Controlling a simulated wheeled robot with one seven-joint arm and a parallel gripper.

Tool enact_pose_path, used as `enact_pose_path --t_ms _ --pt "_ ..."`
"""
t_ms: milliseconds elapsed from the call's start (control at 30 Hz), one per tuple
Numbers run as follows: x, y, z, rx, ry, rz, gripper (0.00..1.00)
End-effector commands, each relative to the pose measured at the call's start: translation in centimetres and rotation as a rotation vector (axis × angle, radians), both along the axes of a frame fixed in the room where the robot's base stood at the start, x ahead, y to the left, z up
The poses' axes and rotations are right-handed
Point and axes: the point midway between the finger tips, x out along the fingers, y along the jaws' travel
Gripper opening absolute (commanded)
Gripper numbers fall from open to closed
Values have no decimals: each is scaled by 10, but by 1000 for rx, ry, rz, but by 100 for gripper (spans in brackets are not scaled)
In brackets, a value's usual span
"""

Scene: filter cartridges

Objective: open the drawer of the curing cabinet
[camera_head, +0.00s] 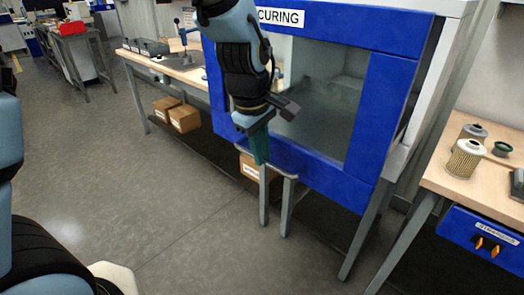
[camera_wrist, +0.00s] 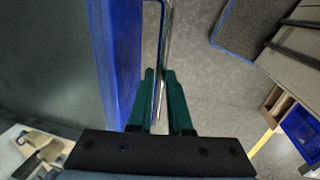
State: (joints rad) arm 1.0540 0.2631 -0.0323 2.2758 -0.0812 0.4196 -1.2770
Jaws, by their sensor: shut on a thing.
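The curing cabinet (camera_head: 375,115) is a blue-fronted unit with a large window and a white CURING label (camera_head: 280,17), on grey legs. A grey bar handle (camera_head: 278,174) runs along the lower edge of its front. My gripper (camera_head: 260,150) reaches down to this handle from above, its green fingers shut on it. In the wrist view, the bar (camera_wrist: 162,60) passes between the two green fingers of my gripper (camera_wrist: 160,85), beside the blue front (camera_wrist: 124,60). My arm hides part of the window and front. I cannot tell whether the drawer is out at all.
A wooden bench (camera_head: 455,180) at right holds filter cartridges (camera_head: 466,160) and has a blue labelled drawer (camera_head: 485,238). Another bench (camera_head: 185,72) stands behind at left, with cardboard boxes (camera_head: 184,118) beneath. The grey floor (camera_head: 150,205) in front of the cabinet is clear.

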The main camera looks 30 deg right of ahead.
Motion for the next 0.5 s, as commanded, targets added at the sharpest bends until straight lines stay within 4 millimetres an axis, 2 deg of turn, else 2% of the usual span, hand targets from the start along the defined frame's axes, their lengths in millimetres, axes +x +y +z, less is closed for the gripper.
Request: enact_pose_path --t_ms 100,133,367,500 --pt "0 0 0 1 1 0 0" --pt "0 0 0 1 1 0 21" --pt "0 0 0 0 0 0 46" --pt "0 0 0 0 0 0 47"
